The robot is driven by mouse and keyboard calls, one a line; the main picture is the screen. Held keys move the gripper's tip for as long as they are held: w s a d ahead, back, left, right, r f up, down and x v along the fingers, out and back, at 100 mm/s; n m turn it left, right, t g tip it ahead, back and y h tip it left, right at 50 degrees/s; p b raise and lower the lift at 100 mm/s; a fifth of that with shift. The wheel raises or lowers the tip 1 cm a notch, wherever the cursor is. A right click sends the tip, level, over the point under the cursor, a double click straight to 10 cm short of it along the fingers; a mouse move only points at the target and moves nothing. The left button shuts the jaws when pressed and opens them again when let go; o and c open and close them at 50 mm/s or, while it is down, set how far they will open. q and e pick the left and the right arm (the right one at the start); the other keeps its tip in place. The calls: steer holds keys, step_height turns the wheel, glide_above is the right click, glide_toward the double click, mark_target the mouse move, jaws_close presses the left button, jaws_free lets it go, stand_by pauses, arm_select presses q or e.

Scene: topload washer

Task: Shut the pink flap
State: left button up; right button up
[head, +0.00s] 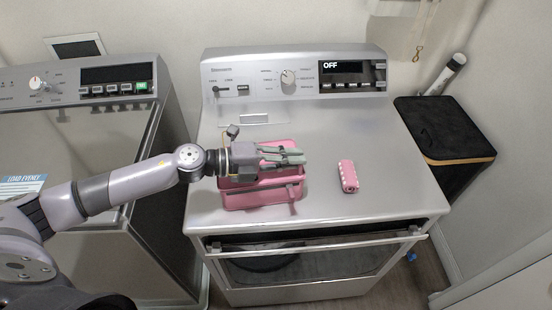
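A pink box (262,199) sits on top of the silver front-loading machine, left of its middle. Pink also shows behind my gripper at the box's back side and seems to be its raised flap; my gripper and wrist cover much of it, so its exact angle is unclear. My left gripper (283,156) reaches in from the left over the box, its fingers pointing right. The fingers lie near each other, and I cannot tell whether they are shut or touch the flap. Nothing clearly shows held between them. My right gripper is out of view.
A small pink block with pale dots (348,176) lies on the silver machine (385,185), right of the box. The control panel (310,78) rises behind. A top-load washer (75,130) stands left, a black bin (445,130) right. The machine top around the block is clear.

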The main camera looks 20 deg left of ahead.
arm_select(q)
steer(key=v, duration=0.9)
steer(key=shift+a+f, duration=0.1)
steer(key=shift+a, duration=0.2)
steer(key=shift+v, duration=1.1)
